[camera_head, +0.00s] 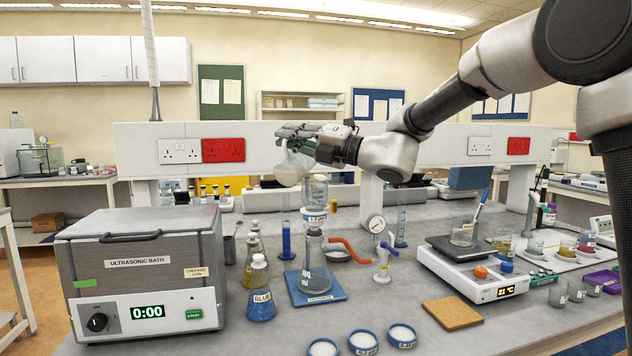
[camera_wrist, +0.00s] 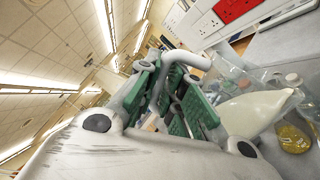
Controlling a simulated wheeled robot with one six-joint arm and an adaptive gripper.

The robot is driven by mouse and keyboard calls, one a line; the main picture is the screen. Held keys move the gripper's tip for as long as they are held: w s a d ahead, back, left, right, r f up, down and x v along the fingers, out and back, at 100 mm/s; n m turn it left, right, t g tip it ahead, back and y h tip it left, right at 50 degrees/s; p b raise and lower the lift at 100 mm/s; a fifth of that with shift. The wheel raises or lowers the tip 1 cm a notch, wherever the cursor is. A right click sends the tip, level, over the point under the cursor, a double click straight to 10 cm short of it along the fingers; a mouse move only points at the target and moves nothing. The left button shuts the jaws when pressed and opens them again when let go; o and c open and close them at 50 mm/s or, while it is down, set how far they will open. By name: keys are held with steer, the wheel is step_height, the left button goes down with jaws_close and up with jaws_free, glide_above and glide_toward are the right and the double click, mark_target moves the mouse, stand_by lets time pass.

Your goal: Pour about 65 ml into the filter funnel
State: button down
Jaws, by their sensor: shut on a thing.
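The jug holds pale, whitish liquid. In the wrist view the handle (camera_wrist: 187,58) passes between the green finger pads, and the liquid in the jug (camera_wrist: 257,108) shows on the right. The jug hangs just above and left of the clear filter funnel (camera_head: 315,190) and looks tilted. I see no clear stream. The funnel stands on a conical flask (camera_head: 312,262) on a blue mat (camera_head: 338,292). The liquid level inside the funnel is too small to tell.
An orange hose (camera_head: 352,250) links the flask to a gauge stand (camera_head: 381,255). Stoppered flasks (camera_head: 260,295) and the ultrasonic bath (camera_head: 140,260) stand left. A hotplate (camera_head: 472,277) is right. Small round dishes (camera_head: 362,341) and a cork mat (camera_head: 453,313) lie in front.

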steer(key=shift+w+d+r+m, duration=0.1)
steer(key=shift+w+r+m, duration=0.1)
steer(key=shift+m, duration=0.1)
steer(key=shift+w+d+r+m, duration=0.1)
steer(key=shift+w+r+m, duration=0.1)
steer(key=shift+m, duration=0.1)
stand_by(0.4)
